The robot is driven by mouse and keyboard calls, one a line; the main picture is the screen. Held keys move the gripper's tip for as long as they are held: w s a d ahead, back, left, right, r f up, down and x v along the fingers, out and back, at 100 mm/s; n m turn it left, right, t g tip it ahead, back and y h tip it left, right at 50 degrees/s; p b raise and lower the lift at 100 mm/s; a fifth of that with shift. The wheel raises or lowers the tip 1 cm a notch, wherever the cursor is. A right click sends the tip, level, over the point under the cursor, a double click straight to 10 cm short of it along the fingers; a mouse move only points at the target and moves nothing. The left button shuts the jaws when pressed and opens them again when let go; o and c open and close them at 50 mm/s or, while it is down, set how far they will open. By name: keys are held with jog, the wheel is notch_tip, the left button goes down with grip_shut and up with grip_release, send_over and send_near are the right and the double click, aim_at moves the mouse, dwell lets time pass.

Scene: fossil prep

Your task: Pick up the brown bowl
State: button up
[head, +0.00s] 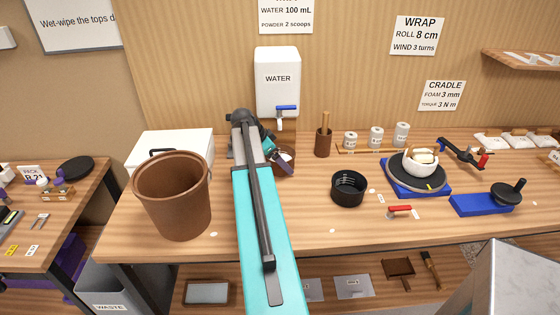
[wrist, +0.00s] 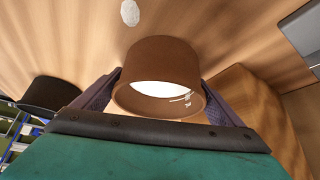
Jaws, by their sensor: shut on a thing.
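The brown bowl (wrist: 158,58) is between the two purple-grey fingers of my gripper (wrist: 160,88) in the wrist view, one finger against each side. Its mouth faces the camera and shows a bright white area inside, with small marks near one edge. In the head view the brown bowl (head: 284,168) is small and partly hidden behind my gripper (head: 276,154), below the water dispenser's tap. My gripper is shut on the bowl. I cannot tell whether the bowl's base touches the bench.
A large brown bucket (head: 172,198) stands left of my arm, before a white box (head: 170,150). The water dispenser (head: 277,80) is behind. A brown pot with a wooden tool (head: 323,140) and a black ribbed dish (head: 348,188) stand to the right. The bench front centre is mostly clear.

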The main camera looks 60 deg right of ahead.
jog(key=shift+a+r, duration=0.1)
jog(key=shift+r, duration=0.05)
jog(key=shift+s+a+r+b, duration=0.1)
jog(key=shift+r+b, duration=0.05)
jog(key=shift+b, duration=0.35)
notch_tip(320, 180, up, 6)
jog(key=r+b, duration=0.1)
jog(key=b, duration=0.1)
jog(key=s+a+b, duration=1)
jog(key=s+a, duration=0.1)
jog(key=a, duration=0.4)
jog(key=shift+s+a+f, duration=0.2)
jog(key=shift+a+f, duration=0.2)
dwell(0.4)
jog(key=shift+s, duration=0.1)
dwell(0.5)
